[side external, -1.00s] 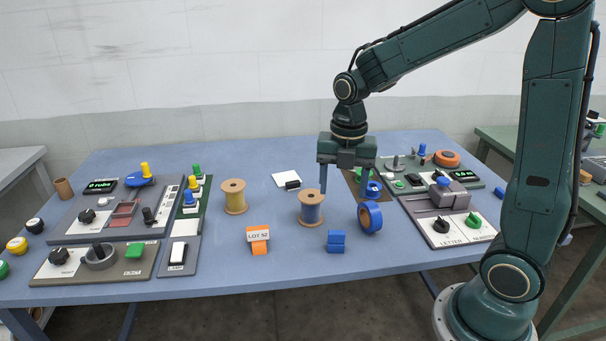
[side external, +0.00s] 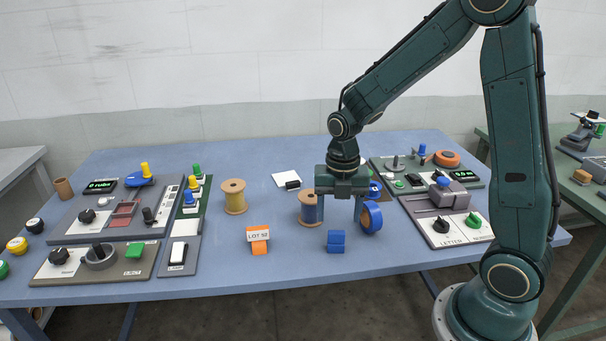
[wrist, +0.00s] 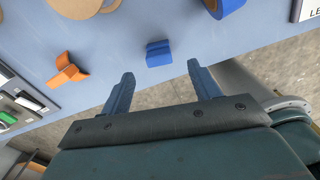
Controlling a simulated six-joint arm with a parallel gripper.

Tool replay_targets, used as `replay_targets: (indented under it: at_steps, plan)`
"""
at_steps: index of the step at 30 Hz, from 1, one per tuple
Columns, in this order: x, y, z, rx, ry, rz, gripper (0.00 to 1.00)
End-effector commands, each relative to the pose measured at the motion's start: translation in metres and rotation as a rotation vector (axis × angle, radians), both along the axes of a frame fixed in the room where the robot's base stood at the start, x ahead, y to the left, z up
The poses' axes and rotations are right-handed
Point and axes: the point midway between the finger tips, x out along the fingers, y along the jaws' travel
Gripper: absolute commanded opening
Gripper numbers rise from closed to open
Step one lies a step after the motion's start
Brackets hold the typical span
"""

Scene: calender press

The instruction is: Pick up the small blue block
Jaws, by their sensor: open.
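The small blue block (side external: 336,241) sits on the blue table near its front edge, right of the orange piece. It also shows in the wrist view (wrist: 158,53), beyond and between my fingertips. My gripper (side external: 339,218) is open and empty, pointing down above and behind the block in the side view. Its two fingers show in the wrist view (wrist: 161,79), spread apart with nothing between them. The fingers are apart from the block.
A blue tape roll (side external: 371,217) stands just right of the block. A thread spool (side external: 309,209) is close behind left. An orange holder with a LOT 52 card (side external: 259,246) stands to the left. Control panels (side external: 447,216) lie right. Front table between holder and block is clear.

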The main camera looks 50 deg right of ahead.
Motion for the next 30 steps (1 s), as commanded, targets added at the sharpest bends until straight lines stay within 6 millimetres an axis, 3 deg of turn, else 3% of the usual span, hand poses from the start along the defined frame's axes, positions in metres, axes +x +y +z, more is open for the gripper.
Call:
replay_targets:
  at_steps: [6,20,30]
  plan:
    - [0.000,0.000,-0.020,0.000,0.001,0.000,0.62]
    - [0.000,0.001,-0.032,0.000,0.001,0.000,0.62]
    - [0.000,0.002,-0.065,0.000,0.001,0.000,0.62]
